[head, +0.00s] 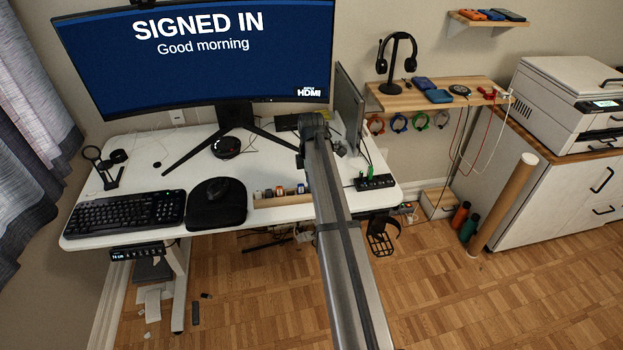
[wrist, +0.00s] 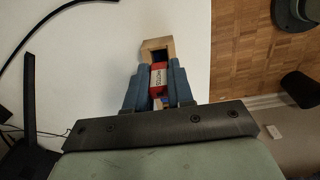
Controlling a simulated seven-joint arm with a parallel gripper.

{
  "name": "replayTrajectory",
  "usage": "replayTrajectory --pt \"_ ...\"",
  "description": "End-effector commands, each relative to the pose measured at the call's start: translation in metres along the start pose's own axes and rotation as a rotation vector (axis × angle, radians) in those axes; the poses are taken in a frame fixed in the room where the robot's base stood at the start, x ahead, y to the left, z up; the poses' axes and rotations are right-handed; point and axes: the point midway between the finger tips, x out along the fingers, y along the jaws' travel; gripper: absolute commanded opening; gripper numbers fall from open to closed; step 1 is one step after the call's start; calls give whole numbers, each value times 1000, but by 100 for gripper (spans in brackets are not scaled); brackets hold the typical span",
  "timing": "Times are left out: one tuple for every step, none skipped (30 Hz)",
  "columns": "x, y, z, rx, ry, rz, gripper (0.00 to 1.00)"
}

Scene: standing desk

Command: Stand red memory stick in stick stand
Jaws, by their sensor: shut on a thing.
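A red memory stick (wrist: 159,74) with a white label sits between the two blue-grey fingers of my gripper (wrist: 157,78) in the wrist view, and the gripper is shut on it. A wooden stick stand (wrist: 157,43) shows just beyond the fingertips, with a dark opening facing the stick. Whether the stick touches the stand or enters the opening cannot be told. In the head view, the long wooden holder (head: 283,198) at the desk's front edge carries several small coloured items. My arm covers its right end and hides the fingers and red stick there.
A wooden shelf (head: 440,95) with a headphone stand is at the right.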

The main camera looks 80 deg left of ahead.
Motion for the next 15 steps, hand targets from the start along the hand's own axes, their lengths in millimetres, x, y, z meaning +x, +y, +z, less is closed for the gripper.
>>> replayTrajectory --pt "1 0 0 0 0 0 0" --pt "2 0 0 0 0 0 0" --pt "3 0 0 0 0 0 0" --pt "3 0 0 0 0 0 0" --pt "4 0 0 0 0 0 0" --pt "5 0 0 0 0 0 0" --pt "5 0 0 0 0 0 0" --pt "6 0 0 0 0 0 0" --pt "7 0 0 0 0 0 0" --pt "8 0 0 0 0 0 0" --pt "8 0 0 0 0 0 0" --pt "9 0 0 0 0 0 0" --pt "10 0 0 0 0 0 0" --pt "10 0 0 0 0 0 0" --pt "11 0 0 0 0 0 0"
